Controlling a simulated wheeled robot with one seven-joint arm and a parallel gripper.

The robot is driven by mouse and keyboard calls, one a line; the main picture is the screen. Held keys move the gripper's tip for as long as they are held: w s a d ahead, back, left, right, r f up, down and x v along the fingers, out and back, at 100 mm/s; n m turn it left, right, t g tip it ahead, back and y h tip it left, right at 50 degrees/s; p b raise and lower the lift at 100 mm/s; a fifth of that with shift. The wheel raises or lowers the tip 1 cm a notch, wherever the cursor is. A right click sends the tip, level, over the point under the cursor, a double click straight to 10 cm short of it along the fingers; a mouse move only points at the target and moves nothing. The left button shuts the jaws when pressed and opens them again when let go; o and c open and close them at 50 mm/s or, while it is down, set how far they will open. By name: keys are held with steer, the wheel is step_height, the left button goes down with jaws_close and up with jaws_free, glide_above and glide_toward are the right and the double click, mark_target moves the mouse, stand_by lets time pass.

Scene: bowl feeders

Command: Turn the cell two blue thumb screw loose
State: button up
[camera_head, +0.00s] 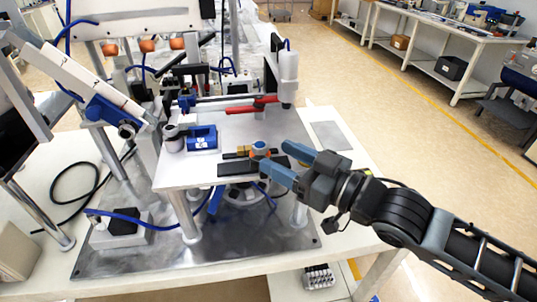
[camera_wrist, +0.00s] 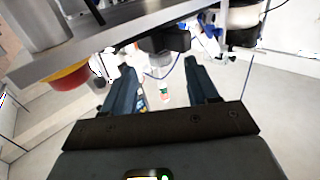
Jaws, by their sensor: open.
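My gripper (camera_head: 275,153) is open over the front right part of the raised metal plate (camera_head: 240,128), with its two blue-grey fingers apart. A small part with an orange ring and a light-blue top (camera_head: 260,146) sits on a black and brass block near the fingertips. It may be the blue thumb screw, but it is too small to be sure. In the wrist view my open fingers (camera_wrist: 160,80) have nothing held between them. A dark rounded piece (camera_wrist: 170,39) is beyond the fingertips there, below the plate's edge. No blue thumb screw is clear in that view.
A blue clamp-like part (camera_head: 202,137) and a red lever (camera_head: 250,105) are on the plate. A white cylinder (camera_head: 288,75) stands at its back right. A black bar (camera_head: 237,168) lies along the front edge. Open floor is to the right.

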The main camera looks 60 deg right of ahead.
steer(key=shift+s, duration=0.9)
